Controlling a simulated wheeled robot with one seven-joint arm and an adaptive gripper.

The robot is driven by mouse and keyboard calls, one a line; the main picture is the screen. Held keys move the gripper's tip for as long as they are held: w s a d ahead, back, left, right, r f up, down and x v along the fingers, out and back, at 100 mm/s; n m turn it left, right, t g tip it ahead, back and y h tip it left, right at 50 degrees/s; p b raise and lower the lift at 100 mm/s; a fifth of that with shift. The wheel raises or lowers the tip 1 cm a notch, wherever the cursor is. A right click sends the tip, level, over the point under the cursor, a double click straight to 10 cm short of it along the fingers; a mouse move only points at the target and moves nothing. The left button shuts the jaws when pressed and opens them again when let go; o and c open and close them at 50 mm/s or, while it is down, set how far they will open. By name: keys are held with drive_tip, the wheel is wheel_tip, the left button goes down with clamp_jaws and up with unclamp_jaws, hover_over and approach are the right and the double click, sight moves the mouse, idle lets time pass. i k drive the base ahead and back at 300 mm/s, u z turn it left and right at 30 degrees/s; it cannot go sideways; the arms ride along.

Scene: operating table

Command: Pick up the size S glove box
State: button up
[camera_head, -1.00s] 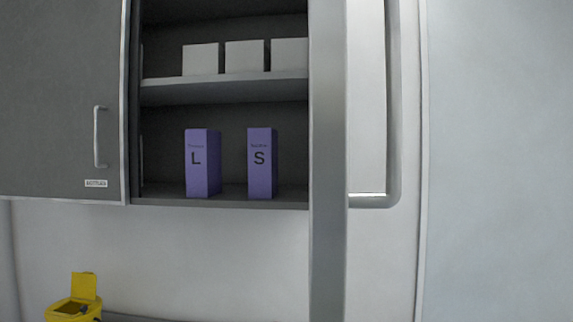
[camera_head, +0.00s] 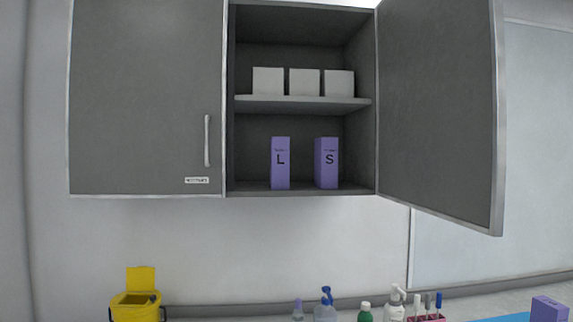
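The size S glove box (camera_head: 326,163) is a purple upright box with a dark S on its front. It stands on the lower shelf of the open wall cabinet (camera_head: 300,189), right of the middle. A similar purple box marked L (camera_head: 280,163) stands to its left, with a gap between them. Nothing covers the front of the S box. My gripper is not in view.
The right cabinet door (camera_head: 440,110) stands open; the left door (camera_head: 145,100) is shut. White boxes (camera_head: 304,82) sit on the upper shelf. Below are a yellow bin (camera_head: 135,306), several bottles (camera_head: 325,308), and another purple box (camera_head: 549,309) on a blue surface (camera_head: 505,317).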

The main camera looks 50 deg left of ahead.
sight(325, 149)
drive_tip(key=k, duration=0.25)
drive_tip(key=u, duration=0.8)
